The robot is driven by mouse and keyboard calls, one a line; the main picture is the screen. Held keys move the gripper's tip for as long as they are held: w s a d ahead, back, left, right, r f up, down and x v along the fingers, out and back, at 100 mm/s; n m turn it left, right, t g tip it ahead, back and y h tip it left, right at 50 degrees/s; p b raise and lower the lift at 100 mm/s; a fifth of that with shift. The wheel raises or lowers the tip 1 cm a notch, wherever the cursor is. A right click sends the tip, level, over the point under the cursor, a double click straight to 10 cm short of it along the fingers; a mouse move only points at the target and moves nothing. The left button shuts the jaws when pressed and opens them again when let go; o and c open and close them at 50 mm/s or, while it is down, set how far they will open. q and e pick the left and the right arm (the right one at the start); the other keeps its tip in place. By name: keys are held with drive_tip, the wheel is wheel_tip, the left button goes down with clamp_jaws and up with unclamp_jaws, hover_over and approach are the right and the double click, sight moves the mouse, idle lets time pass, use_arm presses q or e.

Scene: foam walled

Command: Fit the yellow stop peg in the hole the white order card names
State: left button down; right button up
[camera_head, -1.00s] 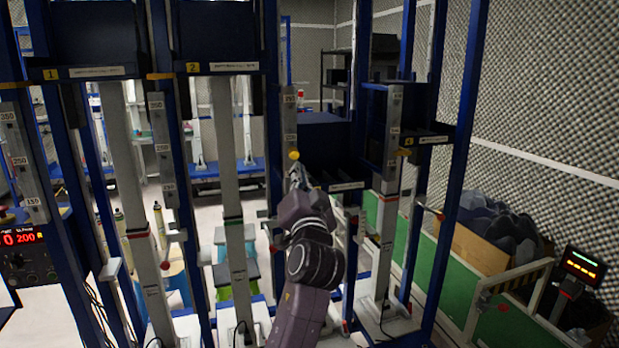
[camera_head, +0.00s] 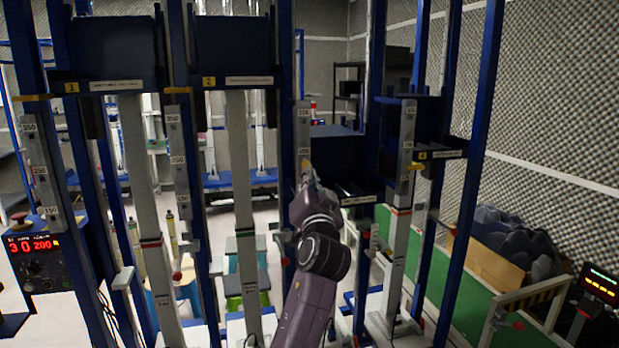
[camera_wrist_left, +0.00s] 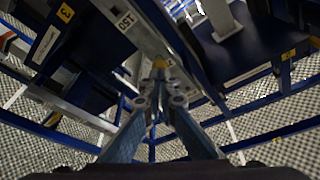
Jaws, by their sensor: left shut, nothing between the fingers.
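My left gripper (camera_head: 306,180) is at the scale plate (camera_head: 303,118) of the third post, its fingers shut with nothing between them. A small yellow piece, which looks like the stop peg (camera_head: 306,164), shows at the plate just beyond the fingertips. In the left wrist view the yellow peg (camera_wrist_left: 160,63) is just past the closed fingertips (camera_wrist_left: 160,84), against the plate, whose "150" mark (camera_wrist_left: 125,20) shows. I cannot tell how deep the peg sits, and its hole is hidden. I cannot make out the white order card. My right gripper is out of view.
Blue-framed stations stand in a row, with signs 1 (camera_head: 72,87), 2 (camera_head: 209,82) and 4 (camera_head: 421,155). A control box with red digits (camera_head: 32,255) is at left. A bin of dark foam (camera_head: 515,240) and a lit display (camera_head: 599,283) are at right.

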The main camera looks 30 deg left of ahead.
use_arm(q)
drive_tip(key=shift+w+a, duration=0.35)
drive_tip(key=shift+a, duration=0.05)
idle(0.4)
